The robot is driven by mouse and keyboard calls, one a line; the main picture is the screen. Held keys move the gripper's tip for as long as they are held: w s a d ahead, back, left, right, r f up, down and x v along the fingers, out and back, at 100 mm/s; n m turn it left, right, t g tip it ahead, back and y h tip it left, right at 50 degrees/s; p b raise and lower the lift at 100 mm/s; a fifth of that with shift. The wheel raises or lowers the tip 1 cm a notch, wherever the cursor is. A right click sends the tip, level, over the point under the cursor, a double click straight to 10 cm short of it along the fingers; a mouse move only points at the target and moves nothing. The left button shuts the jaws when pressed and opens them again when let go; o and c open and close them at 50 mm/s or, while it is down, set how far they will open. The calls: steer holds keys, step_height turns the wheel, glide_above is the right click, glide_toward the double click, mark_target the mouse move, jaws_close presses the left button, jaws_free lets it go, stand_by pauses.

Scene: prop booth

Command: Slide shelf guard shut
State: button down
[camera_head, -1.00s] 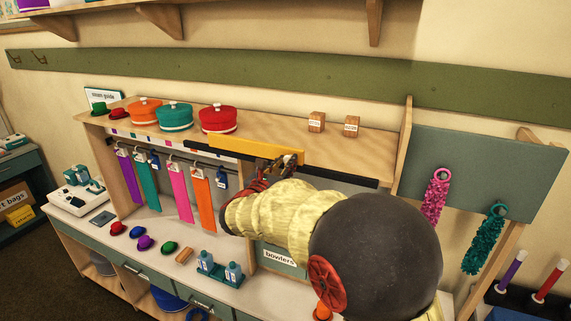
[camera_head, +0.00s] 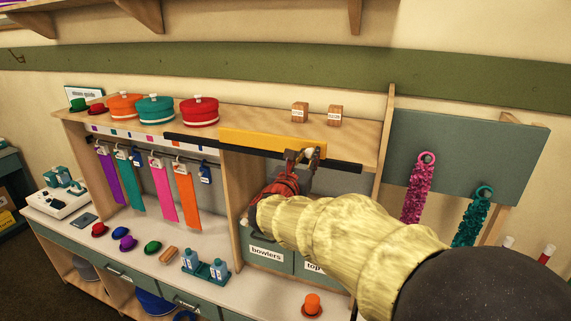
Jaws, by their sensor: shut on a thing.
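The shelf guard is a yellow panel (camera_head: 270,140) on a long black rail (camera_head: 195,142) along the front edge of the wooden shelf top. Bare rail shows on both sides of the panel, at left and at right. My gripper (camera_head: 305,154) is shut on the guard near its right end, from below and in front. The exact part between its fingertips is too small to make out. My arm in its pale yellow sleeve reaches in from the lower right and hides part of the cubby below.
Orange, teal and red round hats (camera_head: 199,110) stand on the shelf top at left. Two small wooden blocks (camera_head: 300,113) stand behind the guard. A wooden upright (camera_head: 386,140) and a grey-green panel (camera_head: 465,165) with hanging garlands stand at right. An orange hat (camera_head: 312,304) sits below my arm.

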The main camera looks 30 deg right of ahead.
steer(key=s+d+b, duration=0.1)
steer(key=s, duration=0.1)
steer(key=s+d+b, duration=0.1)
steer(key=s+d, duration=0.1)
steer(key=s+d+b, duration=0.1)
steer(key=s, duration=0.1)
steer(key=shift+s+d, duration=0.1)
steer(key=shift+d, duration=0.3)
steer(key=c, duration=1.6)
jaws_free()
steer(key=shift+s+d, duration=0.1)
steer(key=shift+s, duration=0.05)
steer(key=shift+c, duration=0.2)
steer(key=shift+o, duration=0.3)
steer(key=v, duration=1.2)
